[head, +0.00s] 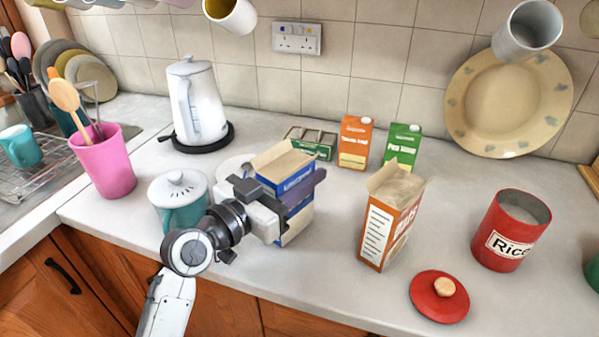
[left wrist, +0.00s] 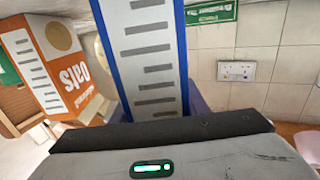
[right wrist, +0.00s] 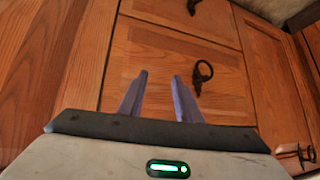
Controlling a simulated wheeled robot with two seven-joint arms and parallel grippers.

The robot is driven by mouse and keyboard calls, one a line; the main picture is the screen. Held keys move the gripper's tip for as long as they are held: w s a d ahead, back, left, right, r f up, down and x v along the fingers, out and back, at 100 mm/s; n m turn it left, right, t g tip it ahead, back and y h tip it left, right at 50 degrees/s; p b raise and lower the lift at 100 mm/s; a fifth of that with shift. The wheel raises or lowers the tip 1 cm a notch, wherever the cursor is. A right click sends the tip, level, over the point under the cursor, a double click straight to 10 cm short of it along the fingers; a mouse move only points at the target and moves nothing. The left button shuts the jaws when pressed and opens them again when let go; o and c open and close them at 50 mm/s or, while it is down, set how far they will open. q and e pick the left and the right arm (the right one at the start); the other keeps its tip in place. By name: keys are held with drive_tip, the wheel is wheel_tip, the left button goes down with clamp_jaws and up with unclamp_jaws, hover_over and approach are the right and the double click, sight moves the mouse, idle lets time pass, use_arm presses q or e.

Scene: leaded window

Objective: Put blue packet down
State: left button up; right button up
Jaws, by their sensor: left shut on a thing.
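The blue packet (head: 297,222) is an open-topped box with blue edges. My left gripper (head: 300,192) is shut on it, and the packet is upright at the counter's middle. Its striped side panel (left wrist: 150,55) fills the centre of the left wrist view, between my fingers. Its lower edge is close to the worktop (head: 330,290); I cannot tell whether it touches. My right gripper (right wrist: 160,98) shows only in the right wrist view, its fingers apart and empty in front of wooden cupboard doors.
An open orange oats box (head: 387,225) stands to the right, with a red rice tin (head: 510,232) and red lid (head: 439,297) beyond. A teal lidded pot (head: 180,205) is close on the left. A white kettle (head: 197,105) and small cartons (head: 355,142) stand behind.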

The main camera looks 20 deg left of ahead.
use_arm(q)
drive_tip(key=shift+f, duration=0.2)
drive_tip(key=o, duration=1.4)
drive_tip(key=shift+r, duration=0.1)
drive_tip(key=shift+r, duration=0.1)
drive_tip(key=shift+s, duration=0.1)
drive_tip(key=shift+b+v, duration=1.05)
drive_tip(key=shift+v, duration=4.85)
drive_tip(key=shift+r, duration=0.1)
